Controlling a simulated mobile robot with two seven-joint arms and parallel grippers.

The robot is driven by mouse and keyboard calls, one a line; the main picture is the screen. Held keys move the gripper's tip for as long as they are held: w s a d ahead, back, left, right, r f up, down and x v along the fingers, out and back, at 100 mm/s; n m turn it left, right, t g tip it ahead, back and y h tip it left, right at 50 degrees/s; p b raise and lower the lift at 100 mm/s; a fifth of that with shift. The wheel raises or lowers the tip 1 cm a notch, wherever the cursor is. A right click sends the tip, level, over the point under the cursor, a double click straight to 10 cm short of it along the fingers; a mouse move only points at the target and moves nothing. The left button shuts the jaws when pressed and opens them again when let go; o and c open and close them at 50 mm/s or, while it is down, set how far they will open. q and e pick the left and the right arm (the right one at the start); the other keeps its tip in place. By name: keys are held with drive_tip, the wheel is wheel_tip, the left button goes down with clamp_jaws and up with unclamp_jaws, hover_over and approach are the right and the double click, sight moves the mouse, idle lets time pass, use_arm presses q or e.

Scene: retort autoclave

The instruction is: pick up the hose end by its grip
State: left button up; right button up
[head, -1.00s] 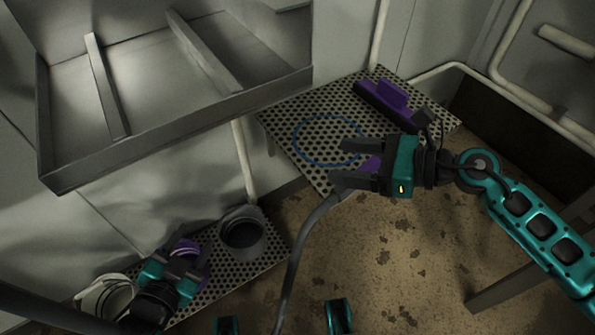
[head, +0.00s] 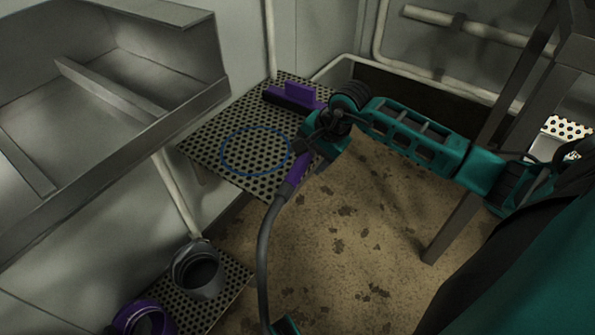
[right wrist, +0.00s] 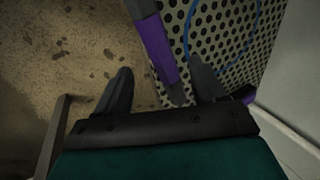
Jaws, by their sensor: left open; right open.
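The hose end has a purple grip (head: 298,171) and a dark hose (head: 263,245) curving down from it, at the front right edge of a perforated shelf (head: 215,135). My right gripper (head: 312,158) is open at the grip and partly covers the upper part of the hose end. In the right wrist view, the purple grip (right wrist: 154,42) runs into the gap between the open fingers of my right gripper (right wrist: 165,78). I cannot tell if the fingers touch it.
A purple-backed brush (head: 292,95) lies at the shelf's back, near a blue ring outline (head: 256,151). A metal trough (head: 120,115) overhangs at left. A lower perforated step holds a grey fitting (head: 198,270) and a purple ring-shaped fitting (head: 143,318). Speckled floor (head: 340,255) is open at centre.

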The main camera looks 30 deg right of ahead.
sight(299, 167)
drive_tip(key=b+x, duration=0.2)
drive_tip(key=x, duration=0.4)
drive_tip(key=shift+w, duration=0.1)
clamp_jaws()
idle(0.6)
